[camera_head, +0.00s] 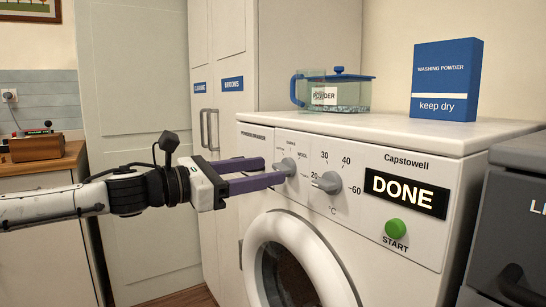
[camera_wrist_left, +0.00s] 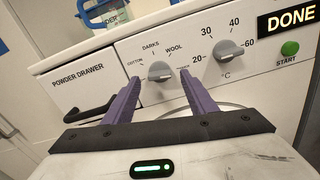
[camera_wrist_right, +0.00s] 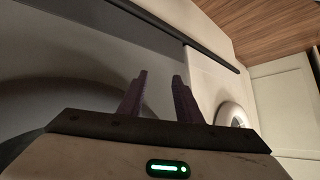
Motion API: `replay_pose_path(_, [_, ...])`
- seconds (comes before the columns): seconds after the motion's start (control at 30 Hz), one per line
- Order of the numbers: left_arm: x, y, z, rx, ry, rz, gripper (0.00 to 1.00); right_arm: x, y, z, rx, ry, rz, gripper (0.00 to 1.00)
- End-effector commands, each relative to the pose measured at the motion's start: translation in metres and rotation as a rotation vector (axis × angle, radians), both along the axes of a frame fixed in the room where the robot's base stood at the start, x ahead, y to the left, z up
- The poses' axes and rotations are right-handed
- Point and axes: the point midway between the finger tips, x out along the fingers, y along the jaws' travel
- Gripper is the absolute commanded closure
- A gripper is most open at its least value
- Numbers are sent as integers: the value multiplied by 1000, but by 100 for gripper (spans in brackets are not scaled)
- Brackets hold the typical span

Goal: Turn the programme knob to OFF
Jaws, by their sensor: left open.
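The programme knob (camera_head: 287,166) is a grey knob on the upper left of the white washing machine's front panel. In the left wrist view the knob (camera_wrist_left: 160,71) has COTTON, DARKS and WOOL around it; a further label on its right is partly hidden by a finger. I cannot tell which label it points to. My left gripper (camera_head: 276,170) is open, its purple fingers reaching towards the knob. In the left wrist view the fingertips lie on either side of it; contact cannot be told. My right gripper (camera_wrist_right: 160,77) is open and empty, away from the panel.
A temperature knob (camera_head: 327,182) sits close to the right of the programme knob. Further right are a DONE display (camera_head: 405,194) and a green START button (camera_head: 396,228). A powder container (camera_head: 335,92) and washing powder box (camera_head: 445,80) stand on top. The drawer handle (camera_wrist_left: 90,112) is left.

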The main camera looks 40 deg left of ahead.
Motion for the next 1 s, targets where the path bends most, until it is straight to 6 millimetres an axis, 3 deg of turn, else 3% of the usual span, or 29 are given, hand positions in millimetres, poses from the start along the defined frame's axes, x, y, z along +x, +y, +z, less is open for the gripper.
replay_pose_path(0.2, [15, -1, 9, -11, 0, 6, 48, -2, -5, 24, -29, 7, 7, 69])
replay_pose_path(0.5, [27, -8, 5, -8, 0, 5, 48, -3, -8, 41, -64, 27, 23, 69])
replay_pose_path(1.0, [30, -12, -1, -2, 1, 3, 50, -4, -10, 37, -79, 40, 30, 69])
